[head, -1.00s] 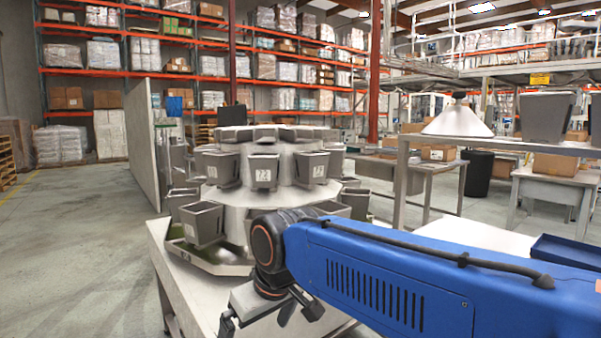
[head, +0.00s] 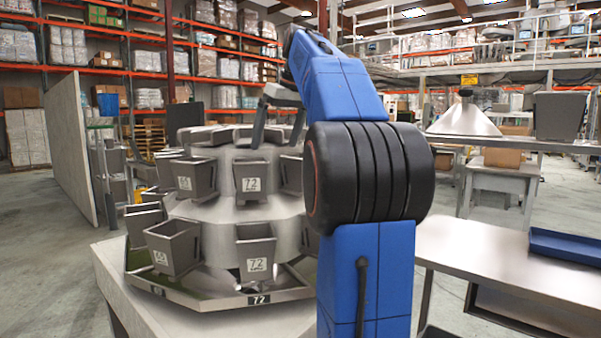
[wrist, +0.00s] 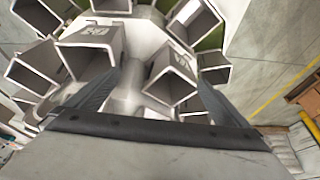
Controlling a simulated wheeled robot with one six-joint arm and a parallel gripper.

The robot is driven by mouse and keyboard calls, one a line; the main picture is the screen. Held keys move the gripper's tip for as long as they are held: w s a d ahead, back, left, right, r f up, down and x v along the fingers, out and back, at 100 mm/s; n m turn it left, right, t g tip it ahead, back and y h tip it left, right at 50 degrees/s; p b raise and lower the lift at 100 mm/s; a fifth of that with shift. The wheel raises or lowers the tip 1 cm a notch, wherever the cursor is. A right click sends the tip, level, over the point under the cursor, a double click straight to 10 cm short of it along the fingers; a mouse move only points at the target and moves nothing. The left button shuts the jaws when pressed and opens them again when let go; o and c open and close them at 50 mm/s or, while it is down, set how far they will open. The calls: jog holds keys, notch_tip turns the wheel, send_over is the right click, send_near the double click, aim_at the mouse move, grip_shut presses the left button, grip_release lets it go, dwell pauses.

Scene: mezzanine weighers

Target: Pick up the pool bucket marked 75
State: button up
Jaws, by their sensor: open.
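The weigher carries two rings of grey buckets in the head view. The upper ring shows one marked 65 (head: 187,178) and one marked 72 (head: 253,172); the lower ring has another 65 (head: 172,245) and a 72 (head: 256,248). I cannot read a 75 on any bucket; my arm hides the weigher's right side. My gripper (head: 278,142) is open above the weigher's top, its fingers pointing down. In the wrist view, the fingers (wrist: 157,78) are spread over labelled buckets, one at left (wrist: 92,34) and one at right (wrist: 176,78), whose marks are unclear.
The weigher stands on a pale platform (head: 245,322). At right are a steel table (head: 500,268) with a blue tray (head: 570,247), and a shelf with a grey bin (head: 560,115) and a metal cone (head: 465,118).

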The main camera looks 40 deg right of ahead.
send_near(297, 165)
jog(key=w+d+r, duration=0.2)
jog(key=d+r, duration=0.3)
jog(key=shift+n, duration=0.5)
jog(key=x, duration=1.7)
jog(key=shift+w, duration=0.1)
jog(key=shift+c, duration=0.6)
jog(key=c, duration=1.3)
jog(key=shift+o, duration=0.2)
jog(key=shift+r, duration=0.1)
